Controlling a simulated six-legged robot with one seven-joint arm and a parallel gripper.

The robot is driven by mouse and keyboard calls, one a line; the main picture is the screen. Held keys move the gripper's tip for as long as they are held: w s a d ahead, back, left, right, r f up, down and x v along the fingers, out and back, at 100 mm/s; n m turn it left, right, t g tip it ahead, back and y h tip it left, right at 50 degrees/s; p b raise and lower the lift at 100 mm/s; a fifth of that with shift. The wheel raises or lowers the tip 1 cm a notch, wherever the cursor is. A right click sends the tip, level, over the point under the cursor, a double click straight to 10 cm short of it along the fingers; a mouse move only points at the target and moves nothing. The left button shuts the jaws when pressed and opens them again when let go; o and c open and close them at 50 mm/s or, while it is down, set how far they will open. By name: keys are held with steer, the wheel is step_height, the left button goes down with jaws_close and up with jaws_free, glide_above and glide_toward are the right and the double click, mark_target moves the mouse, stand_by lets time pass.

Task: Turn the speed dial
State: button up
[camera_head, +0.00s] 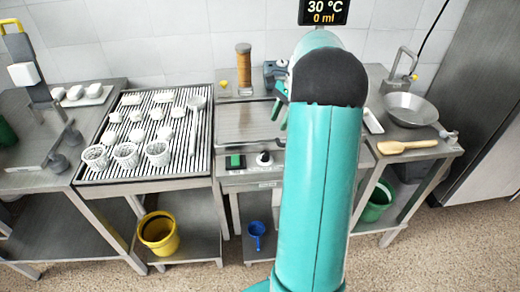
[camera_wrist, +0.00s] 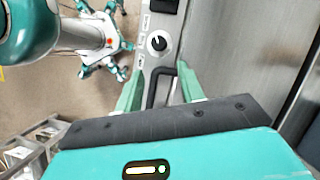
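The speed dial (camera_head: 264,158) is a small black knob on a white disc, set in the front panel of the middle steel unit. In the wrist view the dial (camera_wrist: 158,43) shows a light pointer mark and lies beyond my fingertips, in line with the gap between them. My gripper (camera_wrist: 160,68) is open, its two teal fingers apart with nothing held. A black bar handle shows between the fingers in that view. In the head view my gripper (camera_head: 280,107) is above the unit's top, behind and above the dial, and my arm partly hides it.
A green switch (camera_head: 235,161) sits left of the dial. A slatted rack (camera_head: 120,172) with white baskets stands left. A metal bowl (camera_head: 410,110) and wooden paddle (camera_head: 405,146) lie right. A yellow bucket (camera_head: 158,233) and blue jug (camera_head: 257,232) are below.

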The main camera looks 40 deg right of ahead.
mark_target(266, 153)
steer(key=x, duration=1.3)
steer(key=shift+s, duration=0.2)
steer(key=c, duration=0.7)
